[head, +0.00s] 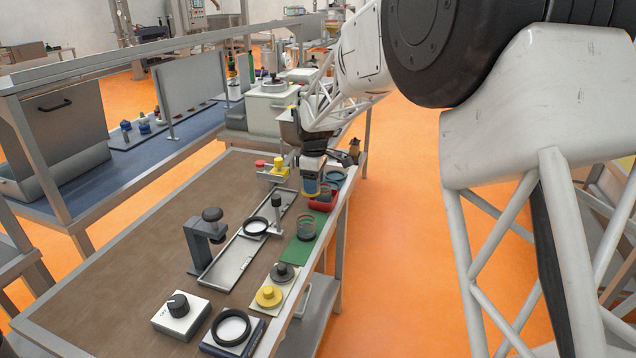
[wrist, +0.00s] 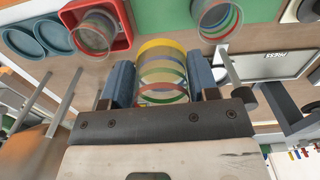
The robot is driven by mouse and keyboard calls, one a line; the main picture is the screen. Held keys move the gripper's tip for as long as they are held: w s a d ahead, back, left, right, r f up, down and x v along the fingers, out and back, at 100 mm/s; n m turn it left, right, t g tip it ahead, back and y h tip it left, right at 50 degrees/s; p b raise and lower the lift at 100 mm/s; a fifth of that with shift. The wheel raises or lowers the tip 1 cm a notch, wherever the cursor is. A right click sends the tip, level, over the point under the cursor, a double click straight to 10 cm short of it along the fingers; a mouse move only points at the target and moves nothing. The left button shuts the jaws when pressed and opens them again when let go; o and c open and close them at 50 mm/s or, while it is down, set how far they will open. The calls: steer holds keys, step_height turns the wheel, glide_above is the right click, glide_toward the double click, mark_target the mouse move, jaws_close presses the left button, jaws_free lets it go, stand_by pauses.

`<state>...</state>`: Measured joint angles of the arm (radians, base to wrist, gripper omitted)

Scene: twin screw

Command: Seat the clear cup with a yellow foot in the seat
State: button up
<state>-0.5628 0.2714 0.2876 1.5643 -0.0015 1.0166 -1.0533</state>
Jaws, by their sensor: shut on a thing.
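The clear cup with a yellow foot (wrist: 161,68) is between the two blue finger pads of my gripper (wrist: 160,82) in the wrist view. Its yellow rim-like band faces away from the palm, and blue, green and red bands show through the wall. My gripper (head: 311,186) is shut on it at the far right part of the bench in the head view, where the fingers mostly hide the cup. A red square holder (wrist: 128,42) with a clear cup in it lies beside the held cup; it also shows in the head view (head: 328,200). I cannot tell which fixture is the seat.
Another clear cup (head: 306,227) stands on a green mat (head: 297,252). Blue round pieces (wrist: 52,36) lie beyond the red holder. A grey tray (head: 228,268), a dark clamp stand (head: 196,245), a knob box (head: 180,315) and black ring (head: 231,327) occupy the bench; its left side is clear.

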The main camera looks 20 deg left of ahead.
steer(key=s+a+r+n, duration=0.1)
steer(key=s+a+r, duration=0.15)
steer(key=a, duration=0.25)
steer(key=s+a+r+n, duration=0.1)
steer(key=s+a, duration=0.3)
steer(key=a, duration=0.1)
steer(key=m, duration=0.2)
glide_above(259, 229)
steer(key=shift+w+a+f, duration=0.1)
steer(key=shift+f, duration=2.5)
steer(key=shift+f, duration=0.25)
steer(key=shift+f, duration=2.15)
steer(key=shift+f, duration=1.4)
